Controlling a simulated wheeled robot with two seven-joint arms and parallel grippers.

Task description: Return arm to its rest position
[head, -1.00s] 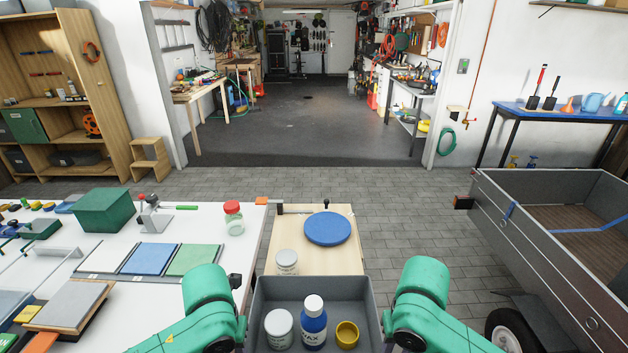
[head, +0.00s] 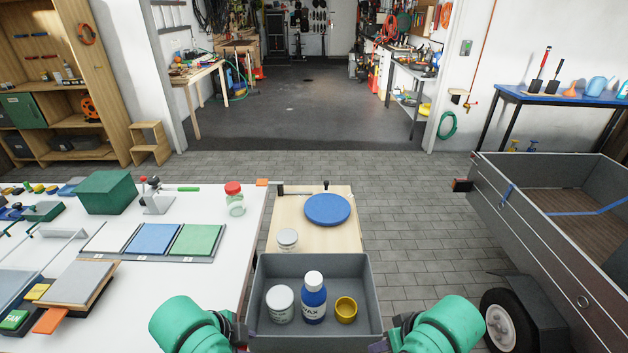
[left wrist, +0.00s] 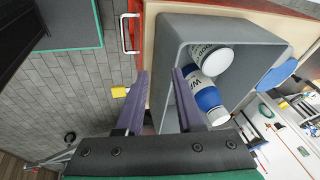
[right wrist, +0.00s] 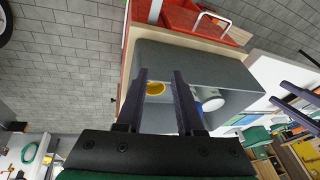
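My left gripper (head: 247,332) is low in the head view, by the near left corner of a grey bin (head: 376,285). In the left wrist view its fingers (left wrist: 158,71) are spread with nothing gripped, and the bin's rim (left wrist: 161,40) shows behind the gap. My right gripper (head: 380,344) is by the bin's near right corner, partly cut off by the frame. In the right wrist view its fingers (right wrist: 160,71) are also spread and empty in front of the bin (right wrist: 215,68). Contact with the bin walls cannot be told.
The bin holds a white jar (head: 280,304), a blue bottle (head: 314,302) and a yellow cup (head: 346,310). Behind it a wooden board (head: 290,213) carries a blue disc (head: 327,210) and another jar (head: 287,239). A white table (head: 150,290) lies left; a trailer (head: 540,240) stands right.

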